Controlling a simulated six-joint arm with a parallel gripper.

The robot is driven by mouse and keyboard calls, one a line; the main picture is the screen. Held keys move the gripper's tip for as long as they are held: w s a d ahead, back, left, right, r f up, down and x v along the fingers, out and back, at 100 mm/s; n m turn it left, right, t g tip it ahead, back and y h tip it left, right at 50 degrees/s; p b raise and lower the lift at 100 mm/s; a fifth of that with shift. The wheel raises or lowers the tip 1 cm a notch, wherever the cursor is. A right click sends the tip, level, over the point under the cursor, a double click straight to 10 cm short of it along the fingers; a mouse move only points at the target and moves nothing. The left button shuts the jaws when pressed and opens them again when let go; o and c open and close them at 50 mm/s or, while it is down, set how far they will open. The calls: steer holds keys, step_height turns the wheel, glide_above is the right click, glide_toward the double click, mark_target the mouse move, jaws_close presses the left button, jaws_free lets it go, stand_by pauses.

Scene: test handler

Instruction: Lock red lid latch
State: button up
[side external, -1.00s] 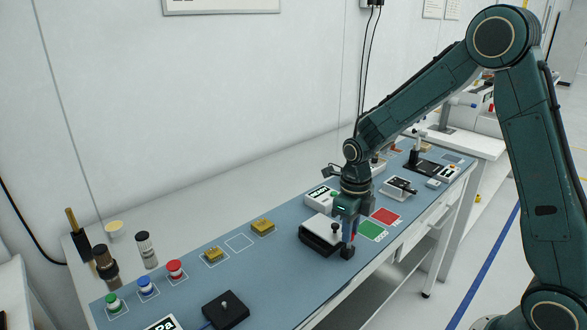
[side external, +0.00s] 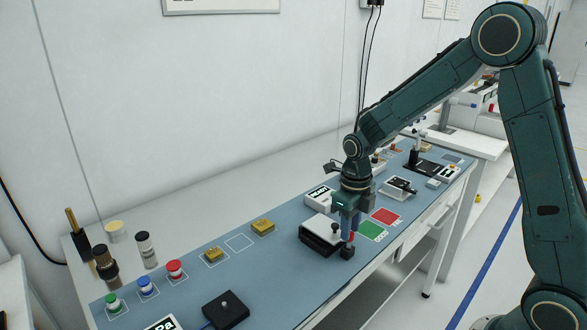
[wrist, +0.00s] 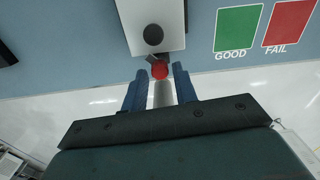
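The test handler (side external: 318,241) has a black base and a white lid, which looks closed. Its white lid (wrist: 137,14) shows in the wrist view with a dark round knob (wrist: 153,36). The red latch end (wrist: 160,70) sits just below the lid's front edge, with a grey rod-like part below it. My gripper (side external: 348,231) is at the handler's front right corner, above a small black block. In the wrist view its blue fingers (wrist: 160,76) stand on either side of the red end, with a small gap on each side.
A green GOOD pad (wrist: 238,27) and a red FAIL pad (wrist: 289,22) lie to the right of the handler. The blue mat's front edge is close to my gripper.

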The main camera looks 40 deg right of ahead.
steer(key=shift+r, duration=2.05)
steer(key=n, duration=0.4)
steer(key=shift+r, duration=0.4)
steer(key=n, duration=0.5)
steer(key=shift+r+n, duration=0.4)
steer(key=n, duration=0.4)
steer(key=shift+r, duration=0.35)
steer(key=n, duration=0.4)
steer(key=shift+r+n, duration=0.35)
steer(key=shift+n, duration=0.05)
steer(key=shift+f, duration=0.15)
steer(key=shift+f, duration=3.85)
